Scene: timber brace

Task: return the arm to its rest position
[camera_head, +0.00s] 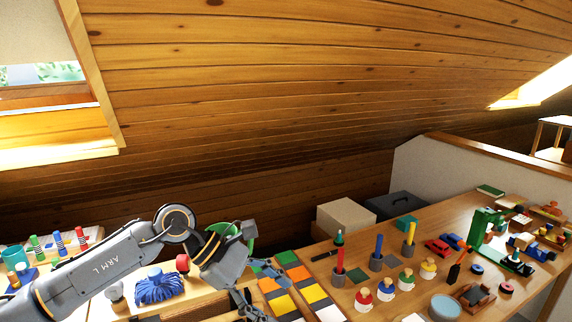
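My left arm (110,265), marked "ARM L", comes in from the lower left and bends at a round joint above the bench. My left gripper (272,297) points down and to the right over the bench, beside rows of coloured tiles (311,293). Its two fingers look spread apart, and I see nothing held between them. Its lower finger is near the bottom edge of the picture. My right arm and gripper are not in view.
Cups with coloured rods (338,268) and several round-topped pegs (386,289) stand to the right. A sloping wooden ceiling (300,80) comes down behind the bench.

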